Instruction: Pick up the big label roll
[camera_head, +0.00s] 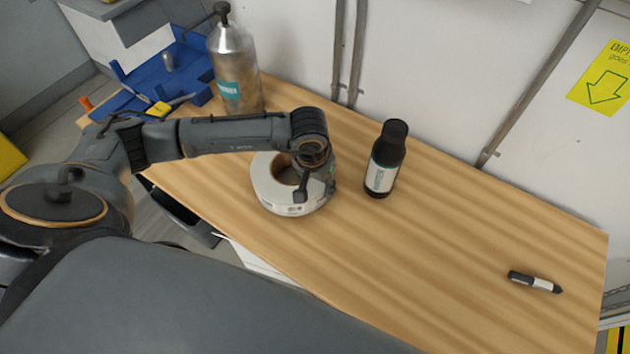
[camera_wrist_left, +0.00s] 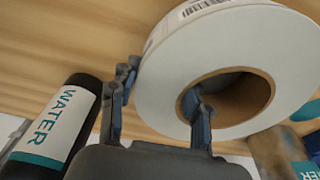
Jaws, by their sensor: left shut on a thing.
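The big label roll (camera_head: 266,192) is a thick white ring with a brown core, near the middle of the wooden table. My left gripper (camera_head: 314,186) is over its right side and shut on its wall. In the left wrist view the roll (camera_wrist_left: 225,50) fills the upper right; one finger of the left gripper (camera_wrist_left: 162,100) is inside the core hole and the other is outside the rim. I cannot tell whether the roll is off the table. My arm covers part of its top edge. My right gripper is in neither view.
A black water bottle (camera_head: 385,165) stands upright close to the right of the gripper. A large silver bottle (camera_head: 236,75) stands behind the arm, by a blue tray (camera_head: 150,80). A marker (camera_head: 534,282) lies at right. The table's right half (camera_head: 440,240) is mostly clear.

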